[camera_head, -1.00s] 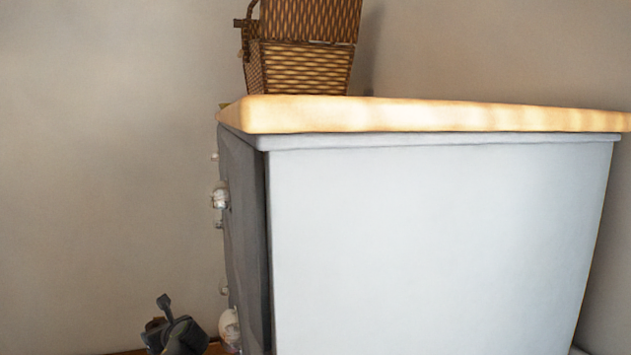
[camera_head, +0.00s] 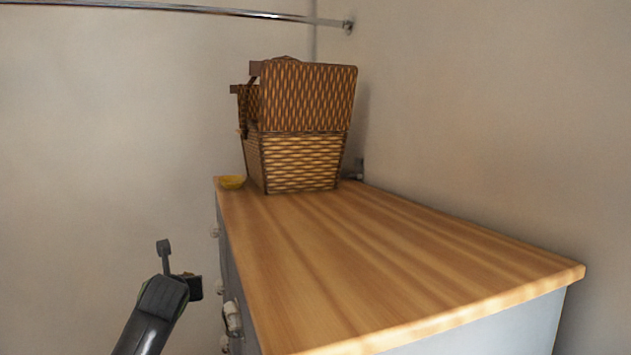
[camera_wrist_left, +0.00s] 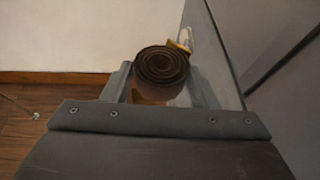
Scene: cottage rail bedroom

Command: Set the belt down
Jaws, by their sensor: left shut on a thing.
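The belt is a dark brown roll (camera_wrist_left: 160,66), seen end-on in the left wrist view with a yellowish buckle at its upper right. My left gripper (camera_wrist_left: 161,88) is shut on it, one finger on each side. In the head view my left gripper (camera_head: 178,268) is beside the dresser's drawer front, lower than the wooden top (camera_head: 370,260). Only a small brown bit of the belt shows there. My right gripper is not in view.
A wicker basket (camera_head: 295,160) with its lid up stands at the far end of the dresser top. The near part of the top is clear. Pale knobs (camera_head: 232,318) stick out from the drawer front. A metal rail (camera_head: 200,10) runs overhead.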

